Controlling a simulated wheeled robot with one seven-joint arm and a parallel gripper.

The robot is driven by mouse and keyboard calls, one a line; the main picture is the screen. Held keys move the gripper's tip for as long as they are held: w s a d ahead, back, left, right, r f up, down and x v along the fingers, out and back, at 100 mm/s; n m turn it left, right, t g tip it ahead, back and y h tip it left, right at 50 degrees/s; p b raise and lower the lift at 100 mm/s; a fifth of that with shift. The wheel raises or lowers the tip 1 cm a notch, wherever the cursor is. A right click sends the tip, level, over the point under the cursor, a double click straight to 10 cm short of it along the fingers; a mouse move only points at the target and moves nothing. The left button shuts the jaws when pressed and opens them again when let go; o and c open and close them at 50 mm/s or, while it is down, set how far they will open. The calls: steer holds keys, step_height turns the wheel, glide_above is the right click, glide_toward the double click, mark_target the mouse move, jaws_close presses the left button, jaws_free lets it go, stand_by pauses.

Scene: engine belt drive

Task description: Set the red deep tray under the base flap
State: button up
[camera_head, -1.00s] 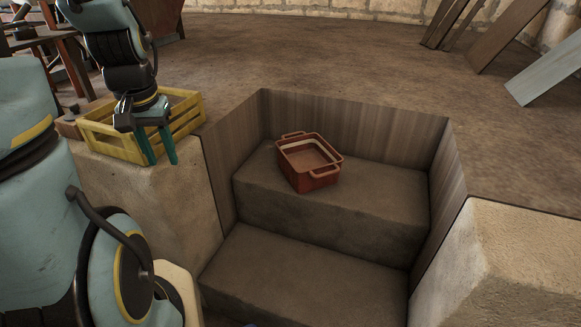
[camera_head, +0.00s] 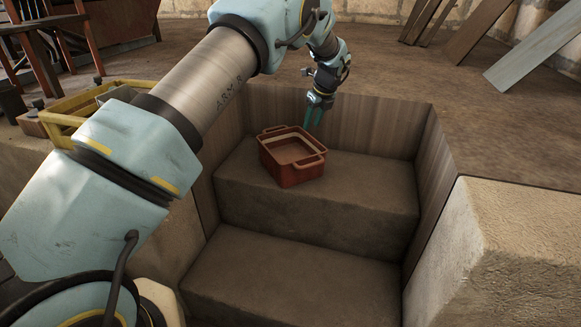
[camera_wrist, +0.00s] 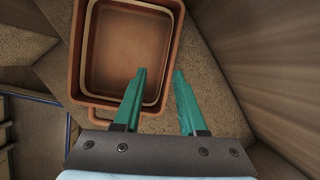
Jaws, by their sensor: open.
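The red deep tray (camera_head: 291,170) is a rectangular open tray with a handle loop at each end. It sits upright on the upper stone step, and it looks empty in the wrist view (camera_wrist: 79,60). My gripper (camera_head: 314,118) points down above the back right of the tray, near the far wooden wall. In the wrist view my gripper (camera_wrist: 158,75) has two green fingers apart with nothing between them. The left finger overlaps the tray's near corner and the right finger lies just outside its side. I cannot tell whether they touch it. I cannot make out the base flap.
A lower stone step (camera_head: 290,280) lies in front of the upper step (camera_head: 320,205). Wooden walls (camera_head: 375,125) close the recess at the back and sides. A yellow crate (camera_head: 75,110) stands at left, partly behind my arm. A stone block (camera_head: 500,250) stands at right.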

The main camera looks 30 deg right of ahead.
steer(key=d+m, duration=0.1)
steer(key=d, duration=0.1)
glide_above(311, 149)
steer(key=s, duration=0.2)
step_height(311, 149, down, 6)
steer(key=b+x, duration=0.1)
steer(key=x, duration=0.4)
steer(key=shift+w+d, duration=0.15)
steer(key=shift+w, duration=0.1)
jaws_close()
stand_by(0.9)
